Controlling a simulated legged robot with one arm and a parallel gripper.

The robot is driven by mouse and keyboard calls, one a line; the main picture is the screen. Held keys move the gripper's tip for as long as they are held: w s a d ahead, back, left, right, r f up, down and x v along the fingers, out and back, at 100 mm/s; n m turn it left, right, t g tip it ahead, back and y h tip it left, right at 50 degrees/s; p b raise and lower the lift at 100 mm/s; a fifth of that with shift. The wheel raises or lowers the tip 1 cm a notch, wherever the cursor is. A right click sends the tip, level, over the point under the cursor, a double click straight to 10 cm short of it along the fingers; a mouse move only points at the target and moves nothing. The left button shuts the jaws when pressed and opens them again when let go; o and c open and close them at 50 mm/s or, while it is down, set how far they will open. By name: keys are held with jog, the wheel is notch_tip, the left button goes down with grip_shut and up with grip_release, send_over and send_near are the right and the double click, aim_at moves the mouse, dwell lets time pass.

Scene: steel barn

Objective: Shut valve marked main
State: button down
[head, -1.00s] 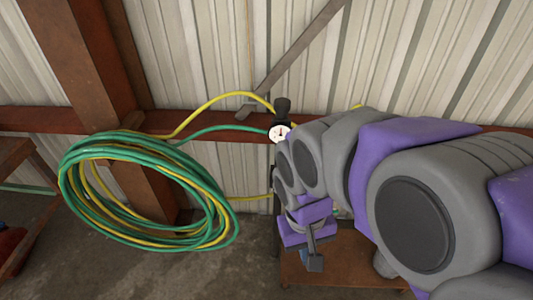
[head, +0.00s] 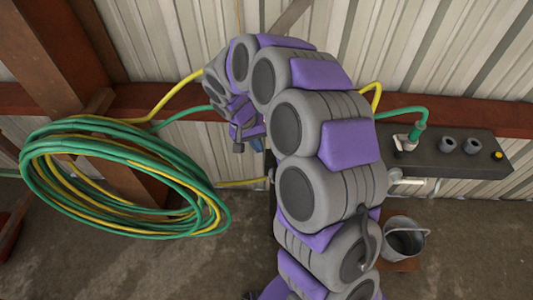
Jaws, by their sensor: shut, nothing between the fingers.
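No valve with a readable "main" mark shows. A dark box (head: 470,154) on the wall rail at right has round sockets, a yellow button and a green hose (head: 418,128) on a pale fitting (head: 404,142). I cannot tell whether that fitting is a valve. Below the box is a pale pipe-like part (head: 394,186), partly hidden by my arm. My gripper (head: 239,146) is shut and empty, pointing down in front of the wall, left of the box. My arm covers the middle of the wall.
A large coil of green and yellow hose (head: 110,225) hangs at left by a brown steel post (head: 150,190). Yellow and green hoses run from it behind my arm. A metal bucket (head: 404,240) stands at lower right. Concrete floor (head: 480,250) is clear at far right.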

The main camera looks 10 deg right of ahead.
jog(key=b, duration=0.3)
send_over(275, 173)
jog(key=w+a, duration=0.1)
jog(key=a, duration=0.2)
notch_tip(275, 173, down, 9)
jog(key=shift+d+f, duration=0.2)
jog(key=shift+f, duration=0.15)
jog(key=shift+a, duration=0.1)
jog(key=shift+d+p, duration=0.2)
jog(key=shift+p, duration=0.1)
